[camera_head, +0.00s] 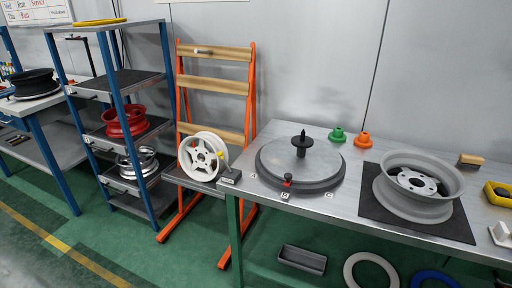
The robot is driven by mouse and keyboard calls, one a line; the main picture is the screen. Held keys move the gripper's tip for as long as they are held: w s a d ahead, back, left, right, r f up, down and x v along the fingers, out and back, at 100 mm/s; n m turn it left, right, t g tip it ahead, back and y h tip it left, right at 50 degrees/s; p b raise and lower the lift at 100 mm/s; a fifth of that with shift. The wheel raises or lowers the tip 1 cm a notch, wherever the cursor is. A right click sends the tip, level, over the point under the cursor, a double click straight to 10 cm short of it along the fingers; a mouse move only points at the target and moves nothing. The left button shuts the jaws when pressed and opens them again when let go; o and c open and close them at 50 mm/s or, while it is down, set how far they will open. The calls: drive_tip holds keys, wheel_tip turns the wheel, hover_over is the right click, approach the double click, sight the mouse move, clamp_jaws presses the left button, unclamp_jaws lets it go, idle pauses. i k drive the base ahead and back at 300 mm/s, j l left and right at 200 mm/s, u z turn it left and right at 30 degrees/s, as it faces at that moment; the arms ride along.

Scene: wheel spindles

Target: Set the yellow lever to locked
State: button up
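I cannot make out a yellow lever with certainty. A small yellow spot (221,155) shows at the right side of the white wheel (197,153), too small to tell whether it is a lever or how it is set. A round grey turntable (325,165) with a black upright spindle (302,143) stands on the workbench. A small red knob (287,180) sits at its front rim, near labels marked A, B and C. My gripper is not in view.
An orange rack (252,95) and blue shelves (118,115) stand left.

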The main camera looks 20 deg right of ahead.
sight(220, 153)
drive_tip(key=i+j+u, duration=0.1)
drive_tip(key=i+j, duration=0.7)
drive_tip(key=i, duration=0.15)
drive_tip(key=u, duration=0.05)
